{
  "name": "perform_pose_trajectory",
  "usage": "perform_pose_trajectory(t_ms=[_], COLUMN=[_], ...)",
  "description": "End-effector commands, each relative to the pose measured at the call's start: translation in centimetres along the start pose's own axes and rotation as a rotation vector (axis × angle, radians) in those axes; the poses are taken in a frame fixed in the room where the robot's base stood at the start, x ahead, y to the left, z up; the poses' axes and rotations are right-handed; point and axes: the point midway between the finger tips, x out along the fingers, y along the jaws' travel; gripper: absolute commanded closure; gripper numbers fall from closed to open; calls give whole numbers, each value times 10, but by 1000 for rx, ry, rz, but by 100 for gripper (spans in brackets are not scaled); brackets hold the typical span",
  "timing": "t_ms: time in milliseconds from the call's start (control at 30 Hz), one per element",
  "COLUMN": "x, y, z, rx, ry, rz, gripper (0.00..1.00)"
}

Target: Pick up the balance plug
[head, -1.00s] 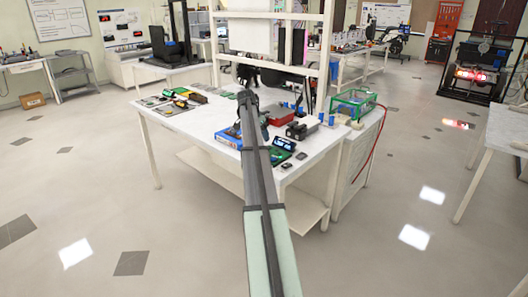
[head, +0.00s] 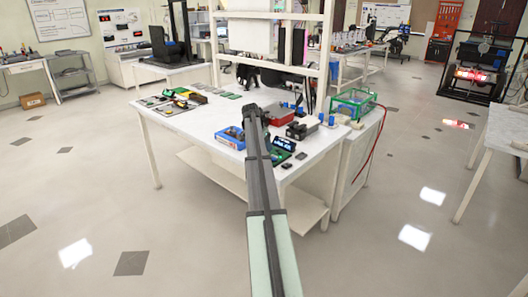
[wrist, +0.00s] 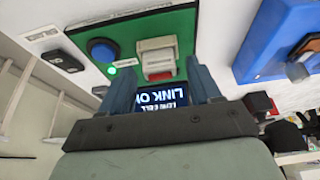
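In the wrist view a pale grey block with red parts (wrist: 157,62) sits on a green board (wrist: 125,38); it may be the balance plug, but I cannot tell for sure. My gripper (wrist: 160,68) is open, its two blue-grey fingers apart on either side of the near end of this block. Nothing shows held between them. The board also carries a blue round button (wrist: 102,50), a lit green light and a display (wrist: 163,97) that reads "LINK OK". In the head view my arm hides the gripper's fingertips, and the board (head: 284,146) shows just right of the arm.
A blue bin (wrist: 278,40) stands right of the board. Small dark parts (wrist: 62,61) lie on the white table left of it. In the head view a red box (head: 281,116), a dark device (head: 302,130) and a green-framed case (head: 352,103) stand behind the board.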

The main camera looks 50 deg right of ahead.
Motion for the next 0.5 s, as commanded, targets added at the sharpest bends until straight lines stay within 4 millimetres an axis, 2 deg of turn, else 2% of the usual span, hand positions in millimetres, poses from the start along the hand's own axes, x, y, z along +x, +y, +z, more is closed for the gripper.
perform_pose_trajectory(t_ms=[67,500], x=[0,0], y=[0,0], z=[0,0], rx=[0,0], ry=[0,0], rz=[0,0], gripper=[45,87])
